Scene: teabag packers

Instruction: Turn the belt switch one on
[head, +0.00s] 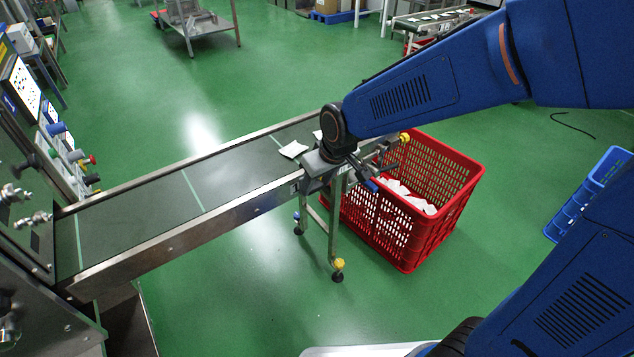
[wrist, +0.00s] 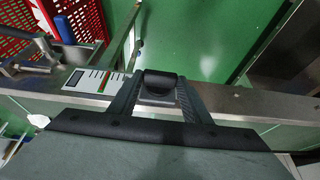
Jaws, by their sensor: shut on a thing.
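The conveyor belt (head: 150,215) runs from the machine at the left toward the red crate. My gripper (head: 318,178) is at the near side rail by the belt's far end. In the wrist view, my gripper (wrist: 158,88) has its two dark fingers on either side of a black rotary knob, the belt switch (wrist: 158,80), on the metal rail (wrist: 235,97). The fingers are shut on the knob. The knob's pointer direction cannot be told. In the head view, my gripper and arm hide the switch.
A red crate (head: 440,234) with white packets stands under the belt end. A white packet (head: 293,149) lies on the belt. A white panel with a scale (wrist: 97,80) is beside the switch. A blue crate (head: 590,195) is at the right. Green floor in front is clear.

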